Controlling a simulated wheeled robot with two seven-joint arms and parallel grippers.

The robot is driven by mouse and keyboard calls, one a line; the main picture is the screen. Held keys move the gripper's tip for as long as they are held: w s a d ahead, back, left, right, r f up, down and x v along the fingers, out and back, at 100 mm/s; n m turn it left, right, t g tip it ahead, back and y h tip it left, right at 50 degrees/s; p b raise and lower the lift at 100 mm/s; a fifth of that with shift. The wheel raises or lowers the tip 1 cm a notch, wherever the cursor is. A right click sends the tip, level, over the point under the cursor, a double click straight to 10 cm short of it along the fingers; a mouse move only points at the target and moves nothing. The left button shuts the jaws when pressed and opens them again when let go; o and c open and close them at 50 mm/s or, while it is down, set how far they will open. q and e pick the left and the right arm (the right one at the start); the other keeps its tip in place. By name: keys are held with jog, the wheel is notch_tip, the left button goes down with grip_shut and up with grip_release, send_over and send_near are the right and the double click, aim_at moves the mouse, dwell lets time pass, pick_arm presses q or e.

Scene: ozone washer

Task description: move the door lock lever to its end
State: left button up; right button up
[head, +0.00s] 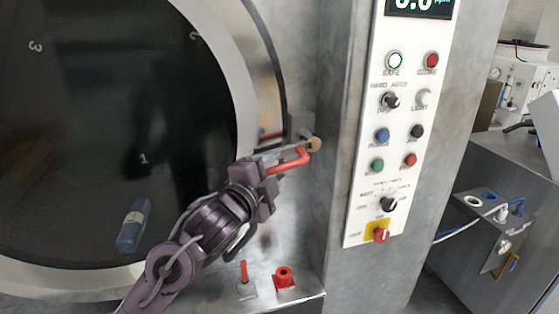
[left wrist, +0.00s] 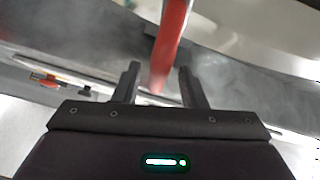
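The red door lock lever (head: 290,163) sticks out at the right edge of the round door, near a tan round knob (head: 314,144). My left gripper (head: 275,163) is at the lever, coming from the lower left. In the left wrist view the red lever (left wrist: 171,45) runs down toward the space between the two dark fingers of my left gripper (left wrist: 158,80). The fingers stand apart, with a gap on each side of the lever. I cannot tell how deep the lever sits between them. My right gripper is not in view.
The round door's dark window (head: 90,110) fills the left, with a blue cylinder (head: 132,226) seen in it. A white control panel (head: 400,125) stands right of the lever. Below, a small red lever (head: 243,271) and a red fitting (head: 284,278) stick up from a ledge.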

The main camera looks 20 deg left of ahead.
aim_at(284, 154)
pick_arm(q)
jog(key=shift+w+d+p, duration=0.15)
jog(key=shift+w+p, duration=0.15)
jog(key=shift+w, duration=0.85)
jog(key=shift+w+d+f, duration=0.1)
jog(key=shift+w, duration=0.2)
jog(key=c, duration=0.7)
grip_shut()
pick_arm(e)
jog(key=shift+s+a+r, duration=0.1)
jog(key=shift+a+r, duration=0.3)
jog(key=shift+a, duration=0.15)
